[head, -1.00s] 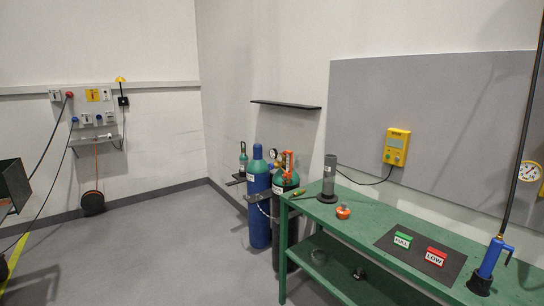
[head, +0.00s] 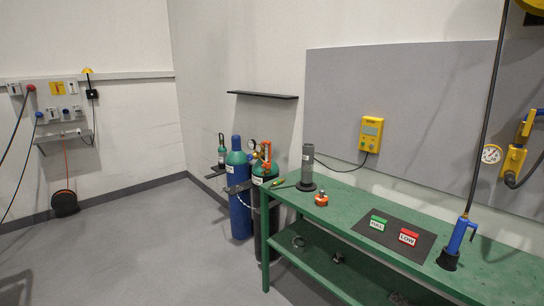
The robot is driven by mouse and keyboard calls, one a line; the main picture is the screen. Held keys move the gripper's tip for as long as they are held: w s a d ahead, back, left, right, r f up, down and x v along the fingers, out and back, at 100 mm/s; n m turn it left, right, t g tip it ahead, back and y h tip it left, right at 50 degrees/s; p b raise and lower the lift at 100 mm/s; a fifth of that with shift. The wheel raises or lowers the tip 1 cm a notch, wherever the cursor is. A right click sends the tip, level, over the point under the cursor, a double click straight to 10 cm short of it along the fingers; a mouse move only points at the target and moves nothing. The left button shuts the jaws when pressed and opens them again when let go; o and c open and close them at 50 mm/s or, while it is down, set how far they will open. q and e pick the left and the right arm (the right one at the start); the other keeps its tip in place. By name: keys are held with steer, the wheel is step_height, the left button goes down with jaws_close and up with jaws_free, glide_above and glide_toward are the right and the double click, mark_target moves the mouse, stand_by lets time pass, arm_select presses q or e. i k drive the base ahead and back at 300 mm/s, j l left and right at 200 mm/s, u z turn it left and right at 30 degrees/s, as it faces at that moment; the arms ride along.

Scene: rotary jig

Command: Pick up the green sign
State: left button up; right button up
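The green sign (head: 378,223) is a small block with a white label, apparently reading FULL. It lies on a dark mat (head: 364,232) on the green workbench (head: 337,201). A red sign labelled LOW (head: 408,237) lies to its right on the same mat, apart from it. Nothing touches the green sign. Neither of my grippers shows in the head view.
A grey cylinder on a round base (head: 308,168) and an orange-and-white object (head: 321,199) stand left on the bench. A blue tool with a black hose (head: 457,238) stands right. Gas cylinders (head: 239,190) stand at the bench's left end. Open floor (head: 140,250) lies left.

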mark_target(379, 223)
steer(key=i+z, duration=0.1)
steer(key=z, duration=0.4)
steer(key=i+j+z, duration=0.1)
steer(key=z, duration=0.4)
steer(key=i+j+z, duration=0.3)
steer(key=j, duration=0.3)
steer(key=i+j+z, duration=0.3)
steer(key=j, duration=0.45)
steer(key=i+j+z, duration=0.15)
steer(key=j, duration=0.2)
steer(key=i+j+z, duration=0.15)
steer(key=j, duration=0.25)
